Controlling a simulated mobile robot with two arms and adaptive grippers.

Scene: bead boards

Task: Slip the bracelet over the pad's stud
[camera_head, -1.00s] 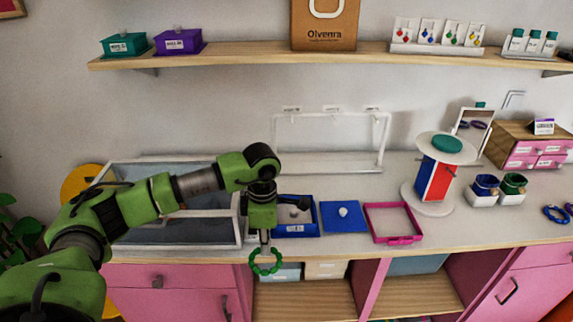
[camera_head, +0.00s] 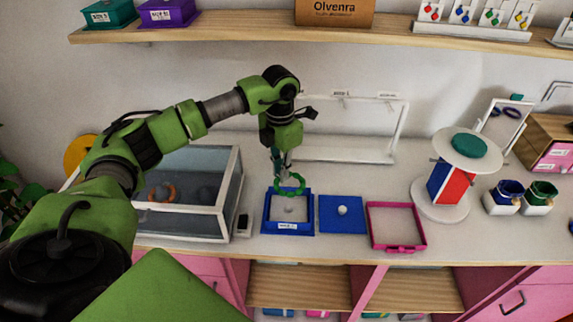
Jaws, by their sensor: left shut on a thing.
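My left gripper (camera_head: 284,170) is shut on a green beaded bracelet (camera_head: 302,184). The bracelet hangs from the fingertips over the back part of a blue-rimmed tray (camera_head: 268,216). A pale stud (camera_head: 289,210) shows inside the tray, below and apart from the bracelet. To its right lies a flat blue pad (camera_head: 330,224) with a white round stud (camera_head: 342,210) standing bare at its middle. I cannot tell the exact height of the bracelet above the tray. My right gripper is not in view.
A pink open frame (camera_head: 372,228) lies right of the blue pad. A glass-sided case (camera_head: 238,190) stands left of the tray. A white rack (camera_head: 398,135) stands behind. A round white stand (camera_head: 440,213) and bracelet cups (camera_head: 503,205) are farther right.

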